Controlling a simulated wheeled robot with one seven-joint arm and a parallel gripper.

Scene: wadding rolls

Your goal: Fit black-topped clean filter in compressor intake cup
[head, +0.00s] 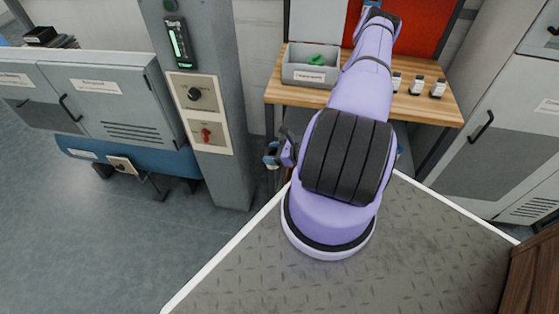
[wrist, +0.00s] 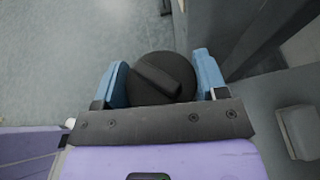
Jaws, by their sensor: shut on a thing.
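My gripper (wrist: 160,70) shows in the wrist view with a blue finger on each side of a round black top (wrist: 158,85). This top has a raised bar across it and looks like that of the black-topped filter. The fingers are closed against its sides; its lower part is hidden. In the head view my gripper (head: 279,155) is mostly hidden behind my purple arm, between the grey column and the bench. A blue tank (head: 128,171), perhaps the compressor, lies under the cabinets at left. I cannot make out an intake cup.
A wooden bench (head: 440,108) at the back bears a grey bin (head: 300,74) with a green thing (head: 316,60) in it and small white containers (head: 417,86). A grey column (head: 233,177) carries a black knob (head: 194,94) and red switch (head: 206,134). Floor (head: 70,235) at left is clear.

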